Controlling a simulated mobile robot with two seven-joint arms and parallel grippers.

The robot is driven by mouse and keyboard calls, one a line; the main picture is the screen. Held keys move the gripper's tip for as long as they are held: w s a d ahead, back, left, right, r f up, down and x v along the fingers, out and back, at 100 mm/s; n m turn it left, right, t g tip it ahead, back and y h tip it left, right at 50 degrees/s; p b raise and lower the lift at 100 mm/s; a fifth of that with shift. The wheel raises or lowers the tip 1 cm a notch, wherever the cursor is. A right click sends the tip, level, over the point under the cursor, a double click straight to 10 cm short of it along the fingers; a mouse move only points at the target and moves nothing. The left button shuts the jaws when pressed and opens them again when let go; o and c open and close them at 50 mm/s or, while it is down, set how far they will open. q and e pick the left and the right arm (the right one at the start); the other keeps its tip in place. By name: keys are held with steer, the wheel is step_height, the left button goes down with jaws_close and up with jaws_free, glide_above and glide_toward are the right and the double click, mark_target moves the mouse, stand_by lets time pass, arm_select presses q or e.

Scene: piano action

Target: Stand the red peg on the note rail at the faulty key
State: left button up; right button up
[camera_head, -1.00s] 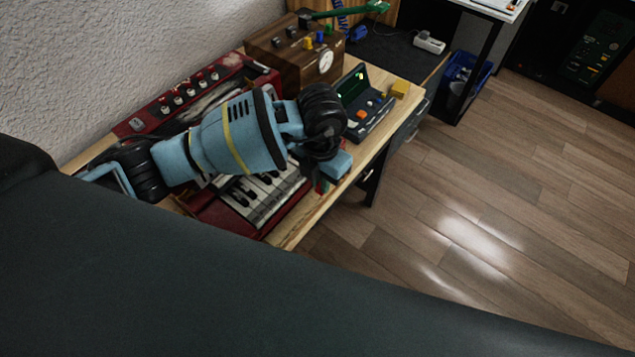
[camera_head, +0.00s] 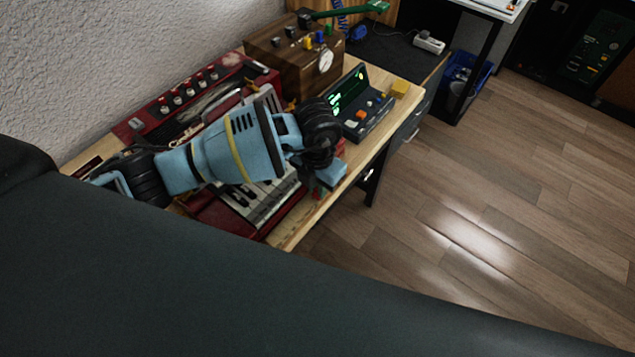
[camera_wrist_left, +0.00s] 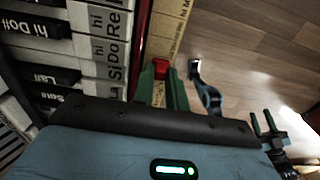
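The red peg (camera_wrist_left: 160,68) shows in the left wrist view between the green fingertips of my left gripper (camera_wrist_left: 160,76), which look closed on it. Its lower part is hidden. The gripper is over the front edge of the keyboard, beside a pale wooden strip with printed note names (camera_wrist_left: 173,28), which looks like the note rail. I cannot tell whether the peg touches it. Labelled keys (camera_wrist_left: 95,50) lie to the left. In the head view my left gripper (camera_head: 322,188) hangs at the keyboard's front. My right gripper (camera_wrist_left: 262,118) appears at the wrist view's right, its green fingers apart.
The red keyboard instrument (camera_head: 215,212) is partly hidden under my left arm. A wooden box with knobs (camera_head: 290,62) stands behind it. The floor (camera_head: 480,210) in front is clear.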

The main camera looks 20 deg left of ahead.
arm_select(q)
steer(key=shift+o, duration=0.5)
